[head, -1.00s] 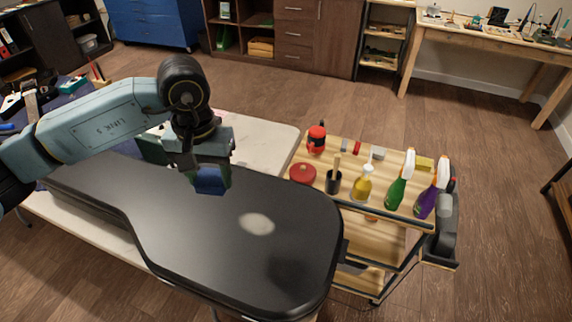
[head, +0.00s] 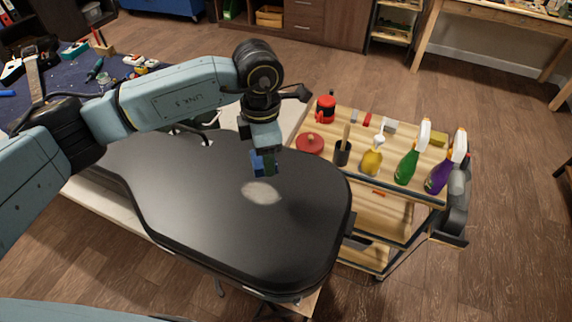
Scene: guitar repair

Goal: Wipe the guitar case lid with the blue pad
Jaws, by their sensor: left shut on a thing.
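The black guitar case (head: 215,225) lies closed with its lid up, its wide end to the right. A pale grey smudge (head: 262,193) is on the lid. My left gripper (head: 264,164) points down just behind the smudge and is shut on the blue pad (head: 257,162). The pad is partly hidden by the fingers. Its lower edge looks close to the lid, but I cannot tell whether it touches. My right gripper is not in view.
A wooden cart (head: 399,168) stands to the right of the case. It bears a green spray bottle (head: 411,154), a purple spray bottle (head: 445,165), a yellow bottle (head: 373,158), a black cup (head: 342,153) and a red tin (head: 310,143). Tools lie on a dark blue cloth (head: 75,85) at left.

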